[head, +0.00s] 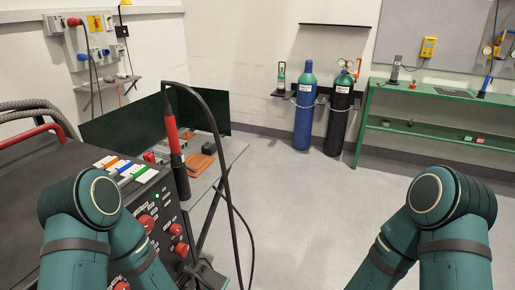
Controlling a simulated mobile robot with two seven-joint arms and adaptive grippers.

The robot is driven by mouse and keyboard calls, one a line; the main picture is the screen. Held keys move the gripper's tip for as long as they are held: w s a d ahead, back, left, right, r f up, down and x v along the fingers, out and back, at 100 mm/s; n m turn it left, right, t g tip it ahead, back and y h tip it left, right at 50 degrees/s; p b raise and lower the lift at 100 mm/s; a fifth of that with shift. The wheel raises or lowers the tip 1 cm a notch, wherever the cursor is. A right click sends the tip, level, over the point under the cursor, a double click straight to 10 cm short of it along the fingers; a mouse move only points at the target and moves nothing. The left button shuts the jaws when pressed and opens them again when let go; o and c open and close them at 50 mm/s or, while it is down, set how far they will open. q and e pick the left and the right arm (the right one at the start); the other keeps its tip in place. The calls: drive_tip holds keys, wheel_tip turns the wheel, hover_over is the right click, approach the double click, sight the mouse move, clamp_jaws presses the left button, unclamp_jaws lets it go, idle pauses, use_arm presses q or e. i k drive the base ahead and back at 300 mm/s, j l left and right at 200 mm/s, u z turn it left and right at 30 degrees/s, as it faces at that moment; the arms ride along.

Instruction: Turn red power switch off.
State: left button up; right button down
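A black machine panel (160,213) stands at the left, partly hidden behind my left arm. Several red knobs are on its face, among them an upper one (147,222), one to its right (176,228) and a lower one (182,249). Which of them is the red power switch I cannot tell, nor how it is set. A small green light (157,196) shows above them. My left arm's teal links cover part of the panel. My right arm is at the lower right over the floor. Both grippers are out of the frame.
A red and black torch (172,135) hangs on a black cable beside the panel. A work table (228,152) with green screens stands behind it. Gas cylinders (304,115) stand at the back wall, a green shelf bench (440,135) at the right. The middle floor is clear.

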sight(181, 249)
drive_tip(key=u, duration=1.55)
drive_tip(key=l+z, duration=0.15)
drive_tip(key=z, duration=1.25)
drive_tip(key=i+l+z, duration=0.15)
drive_tip(key=i+l, duration=0.1)
